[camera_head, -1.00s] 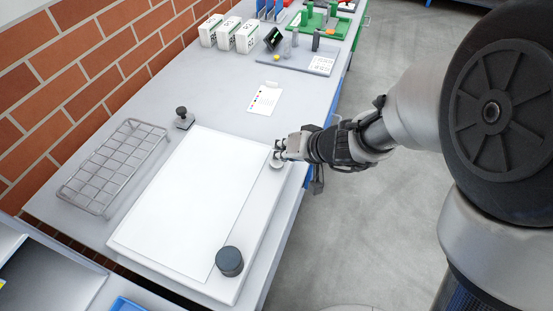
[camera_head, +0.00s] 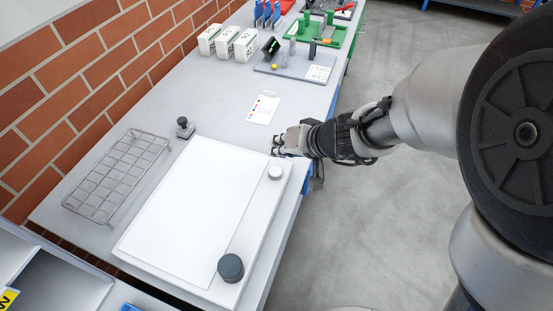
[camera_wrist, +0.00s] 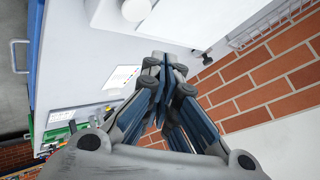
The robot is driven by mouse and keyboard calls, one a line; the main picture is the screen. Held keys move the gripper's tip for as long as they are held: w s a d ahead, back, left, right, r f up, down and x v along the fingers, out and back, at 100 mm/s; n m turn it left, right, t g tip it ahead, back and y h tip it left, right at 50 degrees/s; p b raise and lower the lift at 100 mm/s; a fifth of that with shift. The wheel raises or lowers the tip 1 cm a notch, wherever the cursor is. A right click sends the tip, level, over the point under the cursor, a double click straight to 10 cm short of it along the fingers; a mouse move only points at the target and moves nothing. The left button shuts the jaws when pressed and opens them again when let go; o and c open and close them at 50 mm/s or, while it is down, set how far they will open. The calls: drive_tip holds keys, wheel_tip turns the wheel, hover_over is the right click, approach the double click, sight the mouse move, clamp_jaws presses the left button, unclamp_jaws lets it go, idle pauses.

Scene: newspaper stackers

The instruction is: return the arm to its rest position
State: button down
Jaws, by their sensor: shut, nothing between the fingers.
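My gripper (camera_head: 277,146) is shut and empty. In the head view it is over the workbench (camera_head: 225,115), just beyond the far right corner of a white flat panel (camera_head: 190,215). A small white round knob (camera_head: 275,173) on the panel lies just below the gripper in the picture, apart from it. In the wrist view the closed fingers (camera_wrist: 168,62) have nothing between them, and the white knob (camera_wrist: 135,10) shows at the top. My arm reaches in from the right.
A dark knob (camera_head: 231,267) sits at the panel's near end. A wire rack (camera_head: 115,178) and a small dark-topped stand (camera_head: 184,127) are left. A card (camera_head: 263,109), white boxes (camera_head: 228,42) and a grey board (camera_head: 290,68) lie farther back. Open floor (camera_head: 370,230) is right of the bench.

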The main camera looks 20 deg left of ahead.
drive_tip(key=shift+r, duration=0.55)
drive_tip(key=s+d+r+h, duration=0.1)
drive_tip(key=s+d+r, duration=0.7)
drive_tip(key=s+r, duration=0.1)
drive_tip(key=s+d+m+h, duration=0.1)
drive_tip(key=s+d+h, duration=0.2)
drive_tip(key=s+d, duration=0.3)
drive_tip(key=s+d+m+h, duration=0.2)
drive_tip(key=s+d+h, duration=0.2)
drive_tip(key=d, duration=0.8)
drive_tip(key=shift+s+d+r, duration=0.3)
drive_tip(key=shift+s+r, duration=0.15)
drive_tip(key=shift+s, duration=0.5)
